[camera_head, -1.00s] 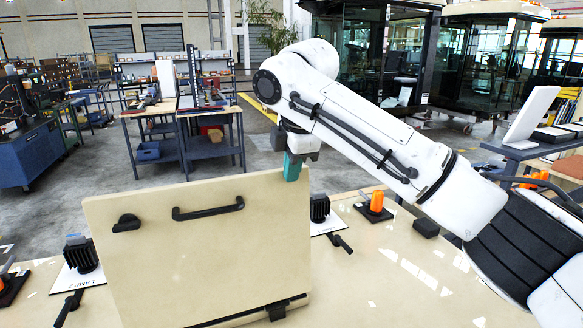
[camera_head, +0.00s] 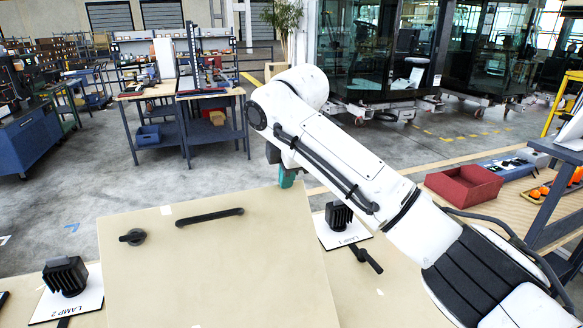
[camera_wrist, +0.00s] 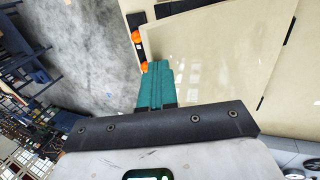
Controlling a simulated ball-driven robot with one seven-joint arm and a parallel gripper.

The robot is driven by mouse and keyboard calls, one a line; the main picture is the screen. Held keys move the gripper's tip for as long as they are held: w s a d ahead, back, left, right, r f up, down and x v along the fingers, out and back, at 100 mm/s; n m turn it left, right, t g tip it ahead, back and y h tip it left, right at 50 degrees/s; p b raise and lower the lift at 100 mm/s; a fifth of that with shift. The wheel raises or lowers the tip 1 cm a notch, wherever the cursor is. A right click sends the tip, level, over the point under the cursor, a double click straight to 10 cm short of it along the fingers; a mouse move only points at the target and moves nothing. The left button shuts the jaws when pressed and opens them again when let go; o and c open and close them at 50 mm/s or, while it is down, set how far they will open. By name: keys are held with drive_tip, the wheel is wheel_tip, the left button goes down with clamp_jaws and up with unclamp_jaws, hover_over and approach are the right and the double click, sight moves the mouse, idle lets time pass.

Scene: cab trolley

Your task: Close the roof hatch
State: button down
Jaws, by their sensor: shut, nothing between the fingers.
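The roof hatch (camera_head: 215,275) is a beige panel, raised and tilted in the head view. A black bar handle (camera_head: 209,216) and a black knob-like latch (camera_head: 132,237) are on its visible face. My gripper (camera_head: 287,178) is at the hatch's upper right corner, partly hidden behind its edge. I cannot tell whether it touches the panel. In the wrist view its teal fingers (camera_wrist: 157,85) are together and empty, beside a beige surface. The hatch's lower edge is outside the head view.
Black lamps stand on white plates left (camera_head: 66,277) and right (camera_head: 339,216) of the hatch, the left plate marked LAMP 2. A red bin (camera_head: 463,187) sits on a bench at right. Blue workbenches (camera_head: 185,118) stand beyond open floor.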

sight(259, 189)
drive_tip(key=w+a+f, duration=0.1)
drive_tip(key=w+f, duration=0.3)
drive_tip(key=shift+w+a+f+p, duration=0.15)
drive_tip(key=shift+w+f+p, duration=0.05)
drive_tip(key=shift+p, duration=0.2)
idle(0.4)
drive_tip(key=b+v, duration=0.3)
drive_tip(key=v, duration=0.7)
drive_tip(key=shift+r, duration=0.15)
drive_tip(key=s+a+t+b, duration=0.1)
drive_tip(key=s+a+t, duration=0.25)
drive_tip(key=s, duration=0.35)
drive_tip(key=shift+y, duration=0.4)
drive_tip(key=p+x, duration=0.4)
drive_tip(key=x, duration=0.8)
drive_tip(key=shift+w+a, duration=0.2)
drive_tip(key=shift+w+a+f, duration=0.1)
drive_tip(key=shift+w+f, duration=0.15)
drive_tip(key=shift+f, duration=0.1)
